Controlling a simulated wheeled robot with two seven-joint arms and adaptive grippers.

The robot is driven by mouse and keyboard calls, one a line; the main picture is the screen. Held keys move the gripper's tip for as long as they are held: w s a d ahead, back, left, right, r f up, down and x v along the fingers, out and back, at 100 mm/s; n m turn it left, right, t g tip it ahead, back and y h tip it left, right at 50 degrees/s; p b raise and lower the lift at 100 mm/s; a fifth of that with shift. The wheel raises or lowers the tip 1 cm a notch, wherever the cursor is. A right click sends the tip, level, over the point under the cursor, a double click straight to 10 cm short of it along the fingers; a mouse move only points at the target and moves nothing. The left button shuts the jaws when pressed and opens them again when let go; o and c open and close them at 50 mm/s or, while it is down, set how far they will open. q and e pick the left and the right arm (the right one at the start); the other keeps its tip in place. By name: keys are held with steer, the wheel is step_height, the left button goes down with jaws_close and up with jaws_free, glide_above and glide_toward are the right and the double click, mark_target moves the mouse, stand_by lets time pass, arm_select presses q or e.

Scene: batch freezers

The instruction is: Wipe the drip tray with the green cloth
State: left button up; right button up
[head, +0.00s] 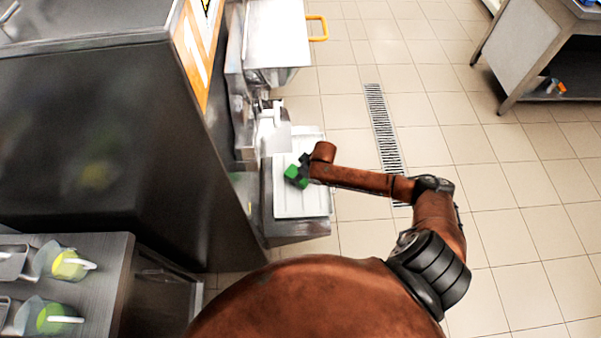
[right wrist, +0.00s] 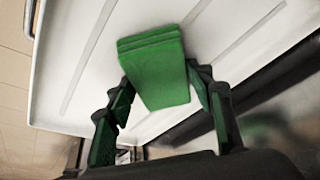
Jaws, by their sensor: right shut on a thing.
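The green cloth (right wrist: 157,72) is a folded block between the fingers of my right gripper (right wrist: 160,88) in the right wrist view. My right gripper is shut on it. The white drip tray (right wrist: 70,60) lies behind the cloth and has shallow grooves. In the head view the drip tray (head: 302,205) sits at the front of the freezer machine. My right gripper (head: 299,171) and the green cloth (head: 291,172) are over the tray's left middle part. I cannot tell whether the cloth touches the tray. My left gripper is not in view.
The batch freezer (head: 265,35) with a yellow handle (head: 318,28) stands beyond the tray. A tall dark cabinet (head: 90,130) is on the left. A counter with green-filled containers (head: 60,262) is at the lower left. Tiled floor with a drain grate (head: 382,130) is open to the right.

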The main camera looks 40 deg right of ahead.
steer(key=shift+w+d, duration=0.3)
steer(key=shift+w, duration=0.15)
arm_select(q)
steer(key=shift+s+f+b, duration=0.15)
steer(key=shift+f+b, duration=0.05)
steer(key=shift+b, duration=0.1)
arm_select(e)
steer(key=shift+w+d, duration=0.4)
steer(key=shift+w, duration=0.25)
steer(key=shift+w+d, duration=0.35)
steer(key=shift+w, duration=0.25)
steer(key=shift+r, duration=0.1)
step_height(320, 180, up, 4)
steer(key=p, duration=0.3)
steer(key=shift+f+p, duration=0.25)
steer(key=shift+p, duration=0.05)
arm_select(q)
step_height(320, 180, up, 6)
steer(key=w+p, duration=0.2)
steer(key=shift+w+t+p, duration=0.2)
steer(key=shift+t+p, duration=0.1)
steer(key=shift+p, duration=0.05)
arm_select(e)
steer(key=shift+r, duration=1.2)
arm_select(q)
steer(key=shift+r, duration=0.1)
